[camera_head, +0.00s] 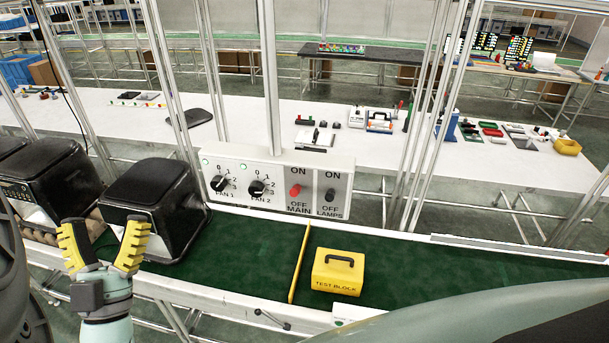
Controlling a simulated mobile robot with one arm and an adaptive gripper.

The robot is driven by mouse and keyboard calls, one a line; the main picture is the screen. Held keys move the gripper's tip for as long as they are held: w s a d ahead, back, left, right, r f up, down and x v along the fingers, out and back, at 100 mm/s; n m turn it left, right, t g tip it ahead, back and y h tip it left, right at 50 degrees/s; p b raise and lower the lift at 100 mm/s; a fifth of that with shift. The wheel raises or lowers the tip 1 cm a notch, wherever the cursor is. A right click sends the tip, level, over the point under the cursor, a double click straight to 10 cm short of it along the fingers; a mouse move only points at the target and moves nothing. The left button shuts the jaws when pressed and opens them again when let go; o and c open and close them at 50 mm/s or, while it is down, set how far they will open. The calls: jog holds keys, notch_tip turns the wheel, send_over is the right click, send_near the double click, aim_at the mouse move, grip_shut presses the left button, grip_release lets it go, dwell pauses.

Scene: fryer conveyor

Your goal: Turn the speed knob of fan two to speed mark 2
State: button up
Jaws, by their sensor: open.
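The control panel (232,166) is a white box standing at the back edge of the green conveyor. The fan two knob (257,188) is black and round, above the label FAN 2, with marks 0, 1, 2 and 3 around its top and right. Its pointer is too small to read surely. A similar fan one knob (218,183) sits to its left. My gripper (104,222) has yellow ridged fingers spread open and empty. In the picture it is at the lower left, well left of the panel and apart from both knobs, in front of the black machine.
The panel also carries a red main switch (295,191) and a dark lamps switch (330,194). A yellow test block (338,273) sits on the green belt (240,250), right of a yellow bar (299,262). A black machine (155,205) stands left of the panel. Metal posts rise behind.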

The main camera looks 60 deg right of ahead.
jog(key=shift+w+a+r+t, duration=0.1)
jog(key=shift+a+r+t, duration=0.25)
jog(key=shift+a, duration=0.3)
jog(key=shift+w+a+r+t, duration=0.1)
jog(key=shift+a+r+t, duration=0.25)
jog(key=shift+a, duration=0.25)
